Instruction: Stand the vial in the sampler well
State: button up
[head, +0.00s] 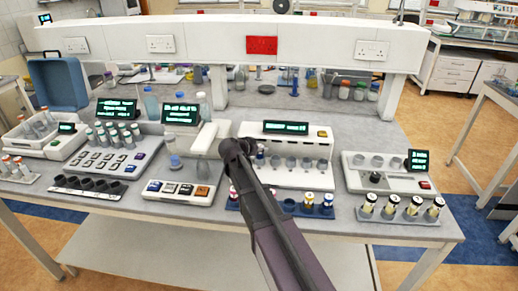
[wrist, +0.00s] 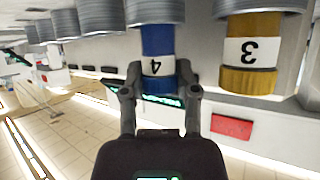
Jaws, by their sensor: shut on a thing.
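My gripper (head: 248,148) is at the left part of the white sampler (head: 308,147), over its row of grey wells. In the wrist view, my gripper (wrist: 160,88) is shut on a blue vial (wrist: 157,42) with a white label marked 4. The wrist picture is upside down. The vial is in line with a ribbed silver well (wrist: 155,10) and its lower end meets the rim; how deep it sits I cannot tell. In the head view the blue vial (head: 260,156) shows just beside my gripper. A yellow vial (wrist: 250,52) marked 3 stands in the neighbouring well.
Several empty wells (head: 307,163) continue to the right. A blue rack (head: 289,207) with a few vials stands in front, partly behind my arm. Another rack (head: 397,215) with black-capped vials is at the right. Other instruments stand to the left.

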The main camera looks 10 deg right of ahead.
jog(key=shift+f+b, duration=0.45)
jog(key=shift+f, duration=0.1)
jog(key=o, duration=1.1)
jog(key=shift+r, duration=0.1)
